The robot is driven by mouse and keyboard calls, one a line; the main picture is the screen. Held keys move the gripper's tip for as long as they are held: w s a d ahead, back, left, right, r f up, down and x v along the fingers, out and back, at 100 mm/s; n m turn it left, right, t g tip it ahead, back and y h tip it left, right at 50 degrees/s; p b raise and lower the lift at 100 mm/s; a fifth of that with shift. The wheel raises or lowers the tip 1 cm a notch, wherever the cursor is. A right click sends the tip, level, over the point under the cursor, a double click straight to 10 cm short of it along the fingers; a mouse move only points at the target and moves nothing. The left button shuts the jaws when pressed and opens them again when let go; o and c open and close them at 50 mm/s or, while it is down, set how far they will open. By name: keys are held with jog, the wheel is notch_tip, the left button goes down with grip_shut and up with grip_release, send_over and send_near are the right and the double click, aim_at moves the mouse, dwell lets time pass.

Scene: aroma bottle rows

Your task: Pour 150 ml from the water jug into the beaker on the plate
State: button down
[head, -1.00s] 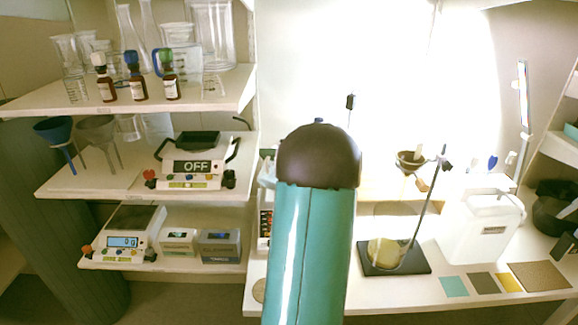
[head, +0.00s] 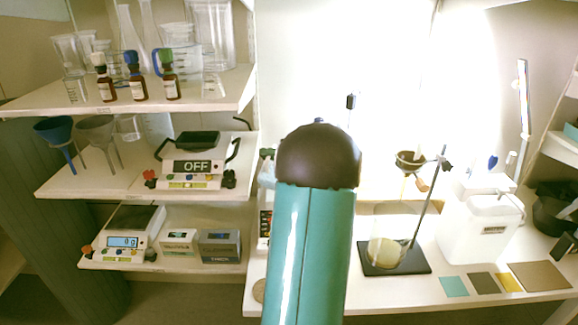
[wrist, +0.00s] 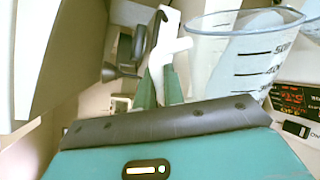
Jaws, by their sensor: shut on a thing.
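A clear graduated jug (wrist: 245,60) with dark marks fills the upper right of the wrist view. Its white handle (wrist: 168,52) is between the green fingers of my gripper (wrist: 160,82), which is shut on it. The water level in the jug is not clear. In the head view my own arm hides the gripper and the jug. A glass beaker (head: 386,252) with pale yellow contents stands on the black base plate (head: 418,264) of a ring stand; I cannot tell whether it is the task's beaker.
A device with a red lit display (wrist: 290,95) is beside the jug. A funnel (head: 410,160) hangs on the stand. A white container (head: 480,232) and coloured squares (head: 482,282) are to the right. Shelves (head: 110,187) with glassware, bottles and scales fill the left.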

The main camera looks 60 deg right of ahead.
dwell(0.9)
jog(key=shift+a+f+n+h, duration=0.15)
jog(key=shift+a+f+n, duration=0.35)
jog(key=shift+f+n, duration=0.15)
jog(key=shift+a+f+n+h, duration=0.15)
jog(key=shift+a+f+n, duration=0.4)
jog(key=shift+f, duration=0.2)
jog(key=shift+s+a+n+t+h, duration=0.1)
jog(key=shift+a+n+t+h, duration=0.35)
jog(key=shift+a+n, duration=2.15)
jog(key=shift+a, duration=0.1)
jog(key=shift+a+r+n+t+h, duration=0.15)
jog(key=shift+a+r+n+t, duration=0.1)
jog(key=shift+a+r+n, duration=0.45)
jog(key=shift+a+r+n+t+h, duration=0.1)
jog(key=shift+a+r+n+t, duration=0.1)
jog(key=shift+a+r+n, duration=0.5)
jog(key=shift+d+r+n, duration=0.15)
jog(key=shift+r+n, duration=0.05)
jog(key=shift+n, duration=0.1)
